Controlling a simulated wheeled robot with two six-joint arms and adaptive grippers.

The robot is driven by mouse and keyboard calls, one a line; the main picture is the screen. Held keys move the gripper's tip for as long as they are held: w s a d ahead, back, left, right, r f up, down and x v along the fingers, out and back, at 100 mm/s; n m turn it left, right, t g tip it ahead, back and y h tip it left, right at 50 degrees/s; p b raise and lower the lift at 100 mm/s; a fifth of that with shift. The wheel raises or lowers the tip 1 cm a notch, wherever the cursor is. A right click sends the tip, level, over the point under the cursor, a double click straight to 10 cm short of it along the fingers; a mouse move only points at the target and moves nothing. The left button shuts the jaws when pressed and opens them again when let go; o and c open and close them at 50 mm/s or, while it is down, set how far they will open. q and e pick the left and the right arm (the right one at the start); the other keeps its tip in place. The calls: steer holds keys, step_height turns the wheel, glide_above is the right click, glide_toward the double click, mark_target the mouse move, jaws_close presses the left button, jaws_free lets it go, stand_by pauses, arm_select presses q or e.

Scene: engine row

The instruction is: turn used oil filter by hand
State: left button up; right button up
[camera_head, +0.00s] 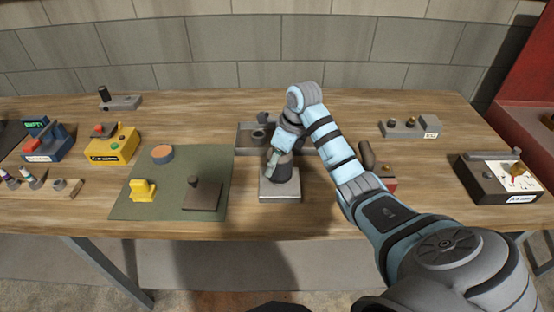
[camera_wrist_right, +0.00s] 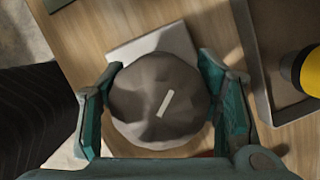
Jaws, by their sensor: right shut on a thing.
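The used oil filter (camera_wrist_right: 160,92) is a dark grey, faceted round body with a small pale mark on top. It stands upright on a pale square base plate (camera_head: 280,189) near the table's front edge. My right gripper (camera_wrist_right: 163,104) comes down from above and is shut on the filter, one finger on each side. In the head view the gripper (camera_head: 279,163) partly hides the filter (camera_head: 285,174). The filter's lower end and its seat on the base are not clear. My left gripper is not in view.
A grey tray (camera_head: 243,138) stands just behind the filter. A green mat (camera_head: 150,210) at left holds a yellow block (camera_head: 143,190), a brown plate (camera_head: 202,197) and a round orange-rimmed piece (camera_head: 162,154). A boxed station (camera_head: 500,180) stands at right. My right arm crosses the table right of the filter.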

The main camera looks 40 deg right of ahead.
steer(key=shift+c, duration=0.8)
steer(key=n, duration=0.2)
steer(key=shift+s+a+f+n+g+y+b, duration=0.1)
steer(key=shift+f+n+g+y+b, duration=0.05)
steer(key=shift+n+g+y+b, duration=0.2)
steer(key=shift+n, duration=0.35)
steer(key=n, duration=0.1)
steer(key=n+b, duration=0.1)
steer(key=shift+s+a+n+g+y, duration=0.1)
steer(key=shift+a+n+g+y, duration=0.05)
steer(key=shift+n+g+y, duration=0.2)
steer(key=shift+s+n, duration=0.15)
steer(key=shift+n, duration=0.3)
steer(key=shift+a+n+g, duration=0.1)
steer(key=shift+n+g, duration=0.3)
steer(key=shift+n, duration=0.6)
steer(key=o, duration=0.9)
steer(key=shift+s+n, duration=0.15)
steer(key=shift+n, duration=0.15)
steer(key=c, duration=0.7)
steer(key=shift+o, duration=0.2)
steer(key=shift+r, duration=0.25)
